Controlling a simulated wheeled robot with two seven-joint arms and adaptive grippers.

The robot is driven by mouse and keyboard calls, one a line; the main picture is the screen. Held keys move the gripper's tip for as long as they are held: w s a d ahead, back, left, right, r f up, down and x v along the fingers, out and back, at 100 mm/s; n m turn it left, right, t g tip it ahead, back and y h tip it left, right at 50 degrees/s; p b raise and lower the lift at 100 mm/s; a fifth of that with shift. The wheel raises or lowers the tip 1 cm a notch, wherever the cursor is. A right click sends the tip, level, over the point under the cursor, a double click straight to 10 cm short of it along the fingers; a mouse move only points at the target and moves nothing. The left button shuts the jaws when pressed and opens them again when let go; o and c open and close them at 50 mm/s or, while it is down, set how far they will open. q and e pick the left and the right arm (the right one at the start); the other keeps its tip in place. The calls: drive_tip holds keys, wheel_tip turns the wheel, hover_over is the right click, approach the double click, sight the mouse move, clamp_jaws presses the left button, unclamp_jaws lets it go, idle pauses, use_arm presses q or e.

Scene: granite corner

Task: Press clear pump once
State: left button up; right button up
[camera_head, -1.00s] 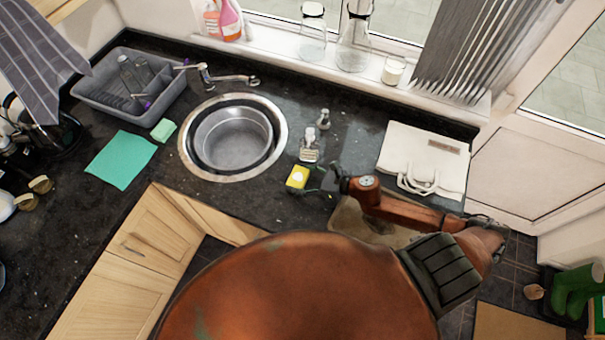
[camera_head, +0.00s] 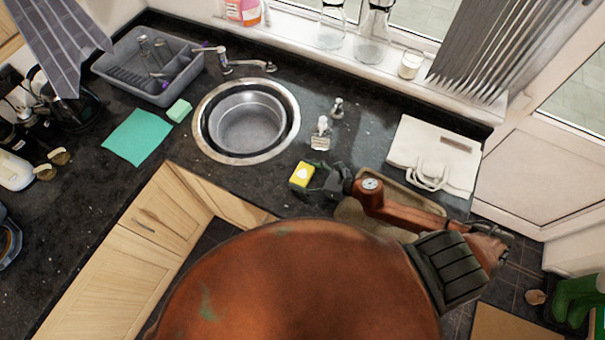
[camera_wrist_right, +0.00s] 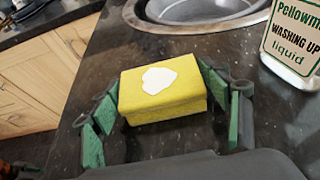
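A clear pump bottle (camera_head: 320,138) stands upright on the dark counter right of the sink. Its washing-up-liquid label (camera_wrist_right: 292,42) shows at upper right in the right wrist view, with the pump top out of frame. My right gripper (camera_head: 319,180) is in front of the bottle, apart from it. Its green-padded fingers are closed on the two sides of a yellow sponge (camera_head: 301,175), which has a white patch on top; the sponge also fills the middle of the right wrist view (camera_wrist_right: 162,105). My left gripper is not in view.
A smaller bottle (camera_head: 337,110) stands behind the pump bottle. The round sink (camera_head: 203,133) is to the left, with a green cloth (camera_head: 137,137) and grey dish rack (camera_head: 112,82) beyond. A white case-like object (camera_head: 433,148) and a tan tray (camera_head: 428,205) are to the right.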

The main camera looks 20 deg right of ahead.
drive_tip(key=shift+o, duration=1.4)
drive_tip(key=v, duration=1.2)
drive_tip(key=shift+w+r, duration=0.1)
drive_tip(key=shift+r, duration=0.05)
